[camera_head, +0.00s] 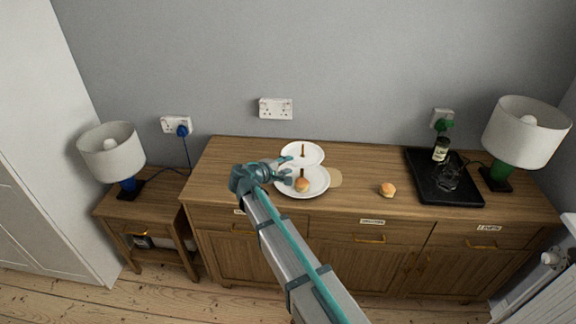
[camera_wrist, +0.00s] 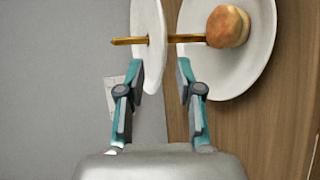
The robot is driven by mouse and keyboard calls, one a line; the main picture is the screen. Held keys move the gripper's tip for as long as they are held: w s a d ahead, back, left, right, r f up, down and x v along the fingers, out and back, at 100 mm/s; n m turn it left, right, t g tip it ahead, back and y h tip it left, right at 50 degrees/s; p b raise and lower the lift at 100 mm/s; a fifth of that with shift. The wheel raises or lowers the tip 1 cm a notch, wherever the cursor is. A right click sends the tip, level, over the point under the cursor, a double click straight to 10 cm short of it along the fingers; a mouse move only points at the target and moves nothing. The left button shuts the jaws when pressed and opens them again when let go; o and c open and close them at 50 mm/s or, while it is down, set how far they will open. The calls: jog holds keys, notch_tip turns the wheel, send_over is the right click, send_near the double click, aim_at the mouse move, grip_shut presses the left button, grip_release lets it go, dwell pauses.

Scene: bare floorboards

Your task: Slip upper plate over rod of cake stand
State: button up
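The white upper plate (camera_head: 291,151) is around the brown rod (camera_head: 303,147) of the cake stand, whose tip sticks out beyond it. In the wrist view, the upper plate (camera_wrist: 148,20) stands apart from the larger lower plate (camera_wrist: 262,60), with rod (camera_wrist: 183,38) showing between them. The lower plate (camera_head: 318,186) rests on the sideboard with a bun (camera_head: 302,185) on it. My gripper (camera_wrist: 160,68) is open, its fingers apart on either side of the upper plate's near rim. The left finger is close to that rim; contact is unclear.
The sideboard (camera_head: 345,203) holds another bun (camera_head: 387,189) and a black tray (camera_head: 430,192) with a bottle (camera_head: 440,150) and glassware. Lamps stand at left (camera_head: 112,152) and right (camera_head: 525,133).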

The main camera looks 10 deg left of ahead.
jog(key=v, duration=1)
jog(key=shift+s+a+r, duration=0.15)
jog(key=shift+s, duration=0.15)
jog(key=s+d+f+m+g+y, duration=0.1)
jog(key=s+d+f+m+g, duration=0.15)
jog(key=s+d+f, duration=0.6)
jog(key=s+d+f+m+g+y, duration=0.1)
jog(key=s+d+f+g, duration=0.25)
jog(key=f, duration=0.95)
jog(key=s+d+f+m+g+y, duration=0.15)
jog(key=s+d+f+g, duration=0.35)
jog(key=f, duration=0.6)
jog(key=s+d+f+m+g+y, duration=0.1)
jog(key=s+d+f+m+g, duration=0.1)
jog(key=s+d, duration=0.4)
jog(key=s+d+f+m+g+y, duration=0.1)
jog(key=s+d+f+m+g, duration=0.2)
jog(key=s, duration=1.2)
jog(key=s+d+f+m+g+y, duration=0.1)
jog(key=s+d+f+m+g, duration=0.1)
jog(key=s+d+f, duration=0.6)
jog(key=s+d+m, duration=0.1)
jog(key=s, duration=0.2)
jog(key=shift+s+f+m+g+y, duration=0.2)
jog(key=shift+f+m+g+y, duration=0.1)
jog(key=shift+f+y, duration=0.05)
